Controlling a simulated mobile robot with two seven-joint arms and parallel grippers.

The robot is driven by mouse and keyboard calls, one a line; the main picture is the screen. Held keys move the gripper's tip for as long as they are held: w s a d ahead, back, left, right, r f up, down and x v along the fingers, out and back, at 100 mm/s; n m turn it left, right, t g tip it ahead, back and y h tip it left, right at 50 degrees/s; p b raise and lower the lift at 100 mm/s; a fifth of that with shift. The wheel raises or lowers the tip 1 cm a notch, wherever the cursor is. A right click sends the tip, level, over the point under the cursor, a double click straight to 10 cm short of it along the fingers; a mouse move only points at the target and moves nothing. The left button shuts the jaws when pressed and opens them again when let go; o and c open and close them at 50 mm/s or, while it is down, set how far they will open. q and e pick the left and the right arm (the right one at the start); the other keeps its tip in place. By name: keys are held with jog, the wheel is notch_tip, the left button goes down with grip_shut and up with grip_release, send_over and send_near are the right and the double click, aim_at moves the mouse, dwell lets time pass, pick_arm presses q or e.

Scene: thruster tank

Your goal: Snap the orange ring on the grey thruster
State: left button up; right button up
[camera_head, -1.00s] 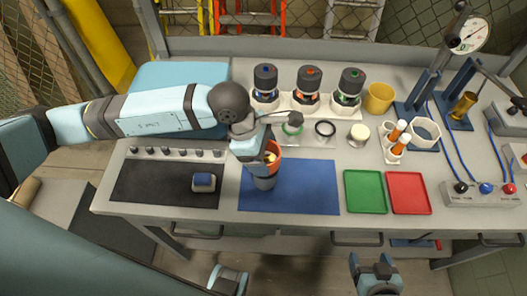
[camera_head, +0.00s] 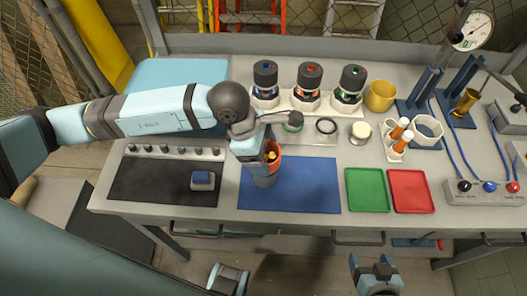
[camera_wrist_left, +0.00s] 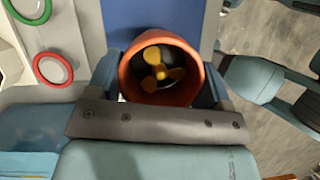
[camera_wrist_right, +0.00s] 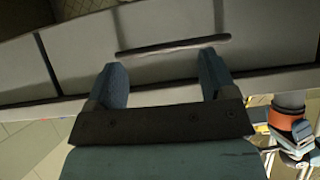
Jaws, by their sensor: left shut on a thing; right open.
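In the left wrist view the ring (camera_wrist_left: 133,80) surrounds a yellow propeller (camera_wrist_left: 160,70). I cannot tell whether the ring is fully seated. My left gripper (camera_head: 265,155) is shut on the ring, with a finger on each side; the fingers (camera_wrist_left: 160,82) show in its wrist view. My right gripper (camera_head: 374,263) is open and empty in front of the bench. Its spread fingers (camera_wrist_right: 163,75) face the drawer front.
Several finished-looking thrusters (camera_head: 308,85) stand in a white rack behind. Green (camera_head: 367,190) and red (camera_head: 411,191) trays lie right of the mat.

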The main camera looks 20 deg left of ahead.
pick_arm(q)
jog(key=shift+f, duration=0.3)
dwell(0.4)
jog(key=o, duration=0.9)
jog(key=b+v, duration=0.1)
jog(key=v, duration=1.3)
jog(key=shift+b, duration=0.3)
